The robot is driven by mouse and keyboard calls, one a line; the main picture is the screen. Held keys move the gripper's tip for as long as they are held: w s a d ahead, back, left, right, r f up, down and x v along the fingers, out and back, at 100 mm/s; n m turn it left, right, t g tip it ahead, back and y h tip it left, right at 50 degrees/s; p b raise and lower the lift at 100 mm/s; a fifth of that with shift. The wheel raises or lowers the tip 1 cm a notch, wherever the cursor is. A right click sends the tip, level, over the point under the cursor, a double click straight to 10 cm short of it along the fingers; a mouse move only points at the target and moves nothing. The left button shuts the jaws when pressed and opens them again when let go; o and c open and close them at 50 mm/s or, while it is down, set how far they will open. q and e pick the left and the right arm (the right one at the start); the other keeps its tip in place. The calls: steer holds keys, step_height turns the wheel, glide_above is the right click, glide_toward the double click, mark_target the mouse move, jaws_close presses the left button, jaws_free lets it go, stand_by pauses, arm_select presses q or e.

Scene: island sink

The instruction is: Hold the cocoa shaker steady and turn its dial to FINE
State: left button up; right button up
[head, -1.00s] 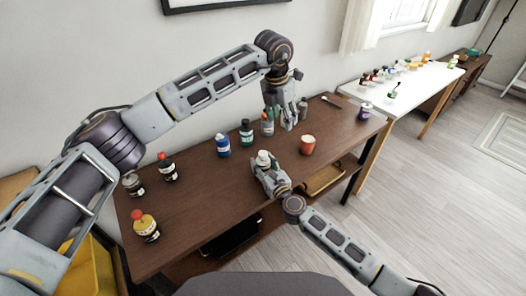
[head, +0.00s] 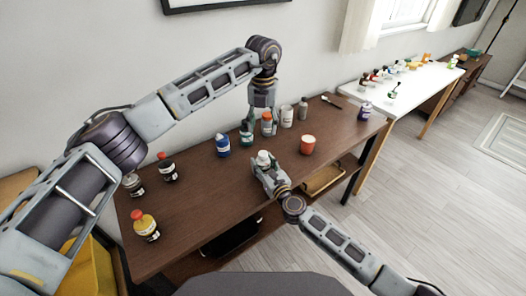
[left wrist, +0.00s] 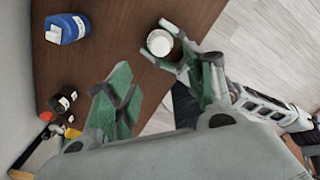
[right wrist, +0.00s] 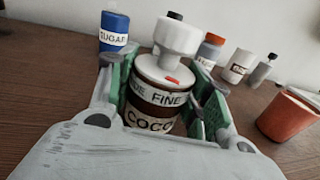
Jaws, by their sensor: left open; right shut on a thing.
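The cocoa shaker (right wrist: 152,120) stands upright in the right wrist view, brown with white bands. Its bands read COCO and, partly hidden, "DE" and FINE. A white knobbed dial (right wrist: 177,38) tops it; a red mark near its base shows above FINE. My right gripper (head: 266,172) is shut on the shaker's body, with a green finger on each side. In the head view the shaker's white top (head: 264,156) shows above it. My left gripper (head: 261,128) is open and empty, behind the shaker by the back row of bottles. The left wrist view shows the white top (left wrist: 160,42) beyond its fingers.
An orange cup (head: 308,145) stands right of the shaker.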

mark_target(263, 153)
arm_select(q)
steer(key=shift+f, duration=0.1)
steer(key=shift+f, duration=5.9)
steer(key=c, duration=1)
steer(key=shift+c, duration=0.2)
steer(key=shift+m, duration=0.6)
steer(key=m, duration=0.4)
steer(key=shift+m, duration=0.4)
steer(key=m, duration=0.5)
steer(key=shift+m, duration=0.3)
